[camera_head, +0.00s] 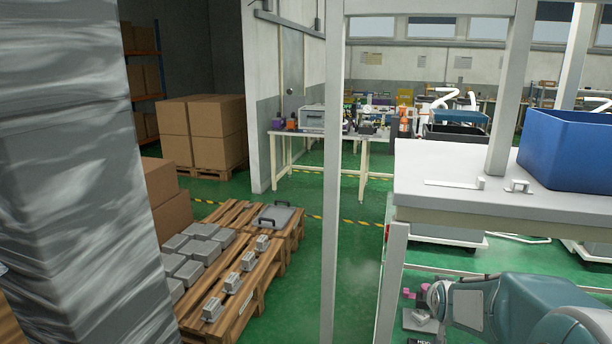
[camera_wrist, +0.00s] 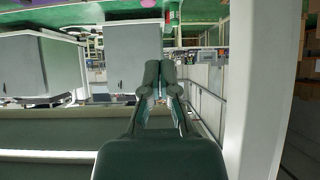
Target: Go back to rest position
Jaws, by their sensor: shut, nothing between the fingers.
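My gripper (camera_wrist: 160,82) shows in the middle of the wrist view, with its dark green fingers together and nothing between them. The wrist view is turned on its side or upside down, and a pale upright post (camera_wrist: 251,95) stands to the right of the fingers. In the head view my teal and white arm is at the lower right, below the level of a white table top. The fingers cannot be made out clearly in the head view.
A white table (camera_head: 470,208) with a blue bin (camera_head: 575,150) stands at right. A white post (camera_head: 335,170) rises in the middle. A wrapped stack (camera_head: 80,160) fills the left. A wooden pallet (camera_head: 240,300) holds grey blocks. Green floor shows between pallet and table.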

